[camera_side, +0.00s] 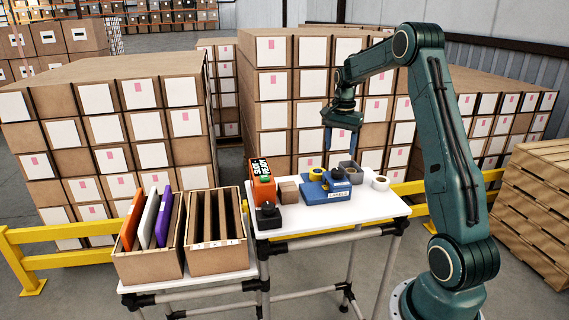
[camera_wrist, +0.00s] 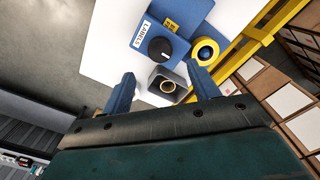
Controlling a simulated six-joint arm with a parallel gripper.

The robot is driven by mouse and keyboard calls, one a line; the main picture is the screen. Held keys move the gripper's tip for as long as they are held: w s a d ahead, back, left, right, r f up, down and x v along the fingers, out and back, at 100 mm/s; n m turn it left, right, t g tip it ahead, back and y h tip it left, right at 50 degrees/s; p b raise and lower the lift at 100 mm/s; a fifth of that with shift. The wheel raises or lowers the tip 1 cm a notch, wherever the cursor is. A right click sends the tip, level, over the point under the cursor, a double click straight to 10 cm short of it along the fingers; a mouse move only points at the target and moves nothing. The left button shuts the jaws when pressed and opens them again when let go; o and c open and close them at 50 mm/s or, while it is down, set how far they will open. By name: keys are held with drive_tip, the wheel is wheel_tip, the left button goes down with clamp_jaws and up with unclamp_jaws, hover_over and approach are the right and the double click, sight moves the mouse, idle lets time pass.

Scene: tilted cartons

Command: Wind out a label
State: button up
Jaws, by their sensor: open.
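The blue label dispenser (camera_side: 313,194), with a "LABELS" plate, sits on the white table; its blue body (camera_wrist: 186,12) also shows in the wrist view. A black knob (camera_wrist: 160,49) is on it, and a yellow roll (camera_wrist: 206,52) is beside the knob. A small yellow tag (camera_wrist: 170,25) with dark marks lies near the knob. My gripper (camera_side: 341,150) is above the back of the dispenser, pointing down; its two blue fingers (camera_wrist: 163,84) are spread with nothing held between them. In the wrist view the knob and roll lie beyond the fingertips.
A grey open box (camera_wrist: 166,87) with a ring-shaped thing inside stands near the dispenser. Slotted cartons (camera_side: 216,251) stand left. A yellow rail (camera_side: 410,187) runs behind.

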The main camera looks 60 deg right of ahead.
sight(338, 170)
wheel_tip(338, 170, down, 8)
drive_tip(key=shift+f, duration=0.1)
idle(0.4)
drive_tip(key=shift+c, duration=0.4)
drive_tip(key=c, duration=0.9)
